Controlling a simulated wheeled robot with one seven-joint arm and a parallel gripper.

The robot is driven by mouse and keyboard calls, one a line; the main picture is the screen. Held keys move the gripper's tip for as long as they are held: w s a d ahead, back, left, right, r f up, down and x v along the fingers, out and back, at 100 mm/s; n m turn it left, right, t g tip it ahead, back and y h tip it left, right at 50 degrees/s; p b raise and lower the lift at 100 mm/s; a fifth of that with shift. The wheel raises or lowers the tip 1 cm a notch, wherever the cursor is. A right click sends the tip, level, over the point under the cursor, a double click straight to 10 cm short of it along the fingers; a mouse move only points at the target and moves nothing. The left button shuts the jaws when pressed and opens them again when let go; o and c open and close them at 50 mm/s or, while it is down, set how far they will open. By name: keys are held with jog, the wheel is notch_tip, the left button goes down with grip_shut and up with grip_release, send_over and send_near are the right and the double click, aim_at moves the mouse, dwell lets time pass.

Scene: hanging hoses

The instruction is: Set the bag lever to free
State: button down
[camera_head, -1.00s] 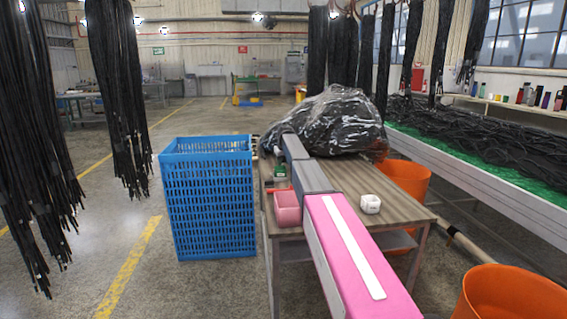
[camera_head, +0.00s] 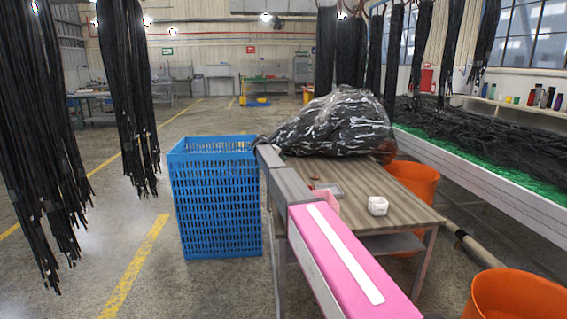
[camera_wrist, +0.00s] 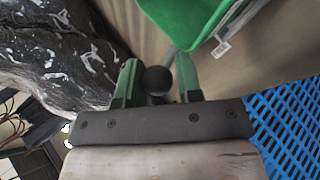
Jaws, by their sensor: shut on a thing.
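A black ball-shaped knob (camera_wrist: 157,80) sits between the green fingers of my gripper (camera_wrist: 158,82) in the wrist view. The fingers are shut on it. The glossy black plastic bag (camera_head: 335,122) lies in a heap at the far end of the table. It also shows at the left of the wrist view (camera_wrist: 60,60). In the head view my arm reaches along the table's left edge to the bag's left side, and the gripper is hidden there. The lever's setting cannot be read.
A blue crate (camera_head: 215,200) stands left of the table (camera_head: 408,212). A small white box (camera_head: 377,205) sits on the table. An orange bin (camera_head: 515,297) stands at the lower right. A green object (camera_wrist: 185,22) with a label is above the fingers. Black hoses (camera_head: 125,90) hang at the left.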

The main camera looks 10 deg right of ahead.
jog(key=shift+w+h, duration=0.1)
jog(key=shift+h, duration=0.6)
jog(key=shift+a, duration=0.1)
jog(key=c, duration=0.9)
grip_release()
jog(key=shift+o, duration=0.2)
jog(key=shift+f, duration=0.1)
jog(key=shift+a, duration=0.1)
jog(key=v, duration=1)
jog(key=shift+a, duration=0.3)
jog(key=shift+s, duration=0.2)
